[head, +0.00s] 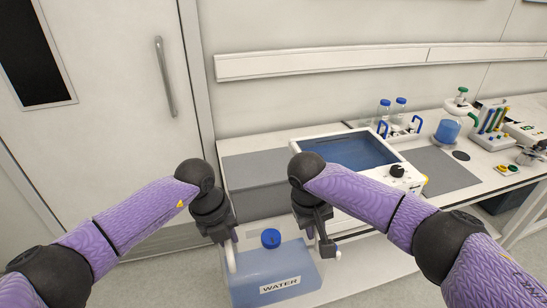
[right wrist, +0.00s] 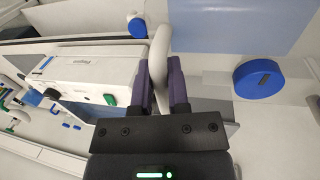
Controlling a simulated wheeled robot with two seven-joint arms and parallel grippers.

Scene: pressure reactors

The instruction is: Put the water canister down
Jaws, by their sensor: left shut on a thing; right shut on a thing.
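The water canister (head: 272,277) is a translucent blue box with a white WATER label and a blue cap (head: 271,238). It is upright at the bottom of the head view, in front of the bench. My left gripper (head: 231,238) is shut at its left white handle. My right gripper (head: 324,240) is shut on its right handle. The right wrist view shows the white handle (right wrist: 160,60) between my purple fingers (right wrist: 163,85), with the blue cap (right wrist: 258,78) to the right. The canister's underside is hidden, so I cannot tell what lies below it.
The bench (head: 250,146) behind the canister bears a grey mat (head: 255,168) and a water bath (head: 350,150) with a black knob. A second grey mat (head: 440,168) lies right of the bath. Blue-capped bottles, a flask (head: 447,131) and a tube rack (head: 492,138) stand further right.

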